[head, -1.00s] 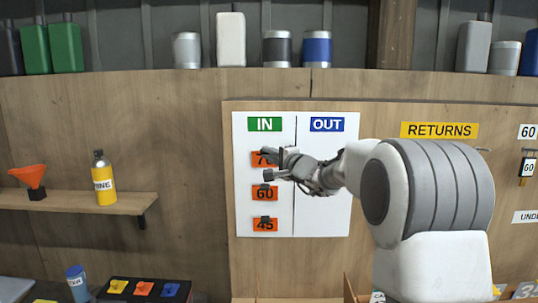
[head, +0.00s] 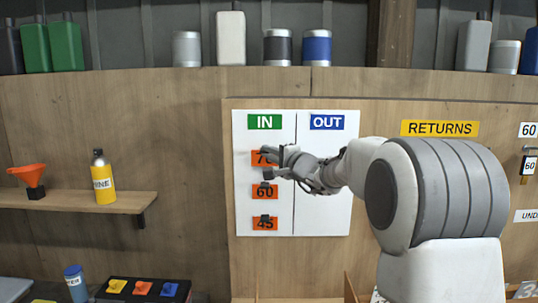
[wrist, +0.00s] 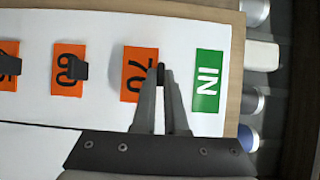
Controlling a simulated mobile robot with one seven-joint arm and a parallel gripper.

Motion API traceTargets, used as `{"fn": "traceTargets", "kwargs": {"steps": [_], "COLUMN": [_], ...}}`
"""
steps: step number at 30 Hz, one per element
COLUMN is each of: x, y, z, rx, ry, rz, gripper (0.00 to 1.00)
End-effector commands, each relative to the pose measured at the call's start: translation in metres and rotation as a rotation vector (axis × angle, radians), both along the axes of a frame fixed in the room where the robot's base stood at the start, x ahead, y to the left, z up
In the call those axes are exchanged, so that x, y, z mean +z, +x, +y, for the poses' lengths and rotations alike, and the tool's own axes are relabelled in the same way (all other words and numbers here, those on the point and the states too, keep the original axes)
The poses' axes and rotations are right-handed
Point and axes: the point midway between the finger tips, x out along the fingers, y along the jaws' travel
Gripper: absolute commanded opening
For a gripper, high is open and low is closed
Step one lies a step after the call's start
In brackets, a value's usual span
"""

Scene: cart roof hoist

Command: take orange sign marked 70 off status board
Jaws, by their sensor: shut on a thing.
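The orange sign marked 70 (wrist: 133,75) is in the IN column of the white status board (head: 328,195), just below the green IN label (head: 264,122). In the head view my gripper (head: 275,160) covers part of this sign. In the wrist view my gripper (wrist: 161,75) is shut on the black tab of the sign marked 70, at the sign's edge.
The OUT column, under a blue OUT label (head: 327,122), is bare. Cans and bottles line the ledge above the board. A yellow RETURNS label (head: 439,128) is at right.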

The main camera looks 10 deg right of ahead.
Motion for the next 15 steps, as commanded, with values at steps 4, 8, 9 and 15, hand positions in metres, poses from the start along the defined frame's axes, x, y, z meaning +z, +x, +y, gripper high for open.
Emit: {"fn": "traceTargets", "kwargs": {"steps": [4,8,9,15], "x": [-0.0007,-0.0007,-0.0007,-0.0003], "y": [-0.0017,-0.0032,-0.0037,-0.0062], "z": [0.0003,0.0006,0.0007,0.0012], "rx": [0.000,0.000,0.000,0.000], "ry": [0.000,-0.001,-0.001,-0.001], "rz": [0.000,0.000,0.000,-0.001], "gripper": [0.00,0.00,0.00,0.00]}}
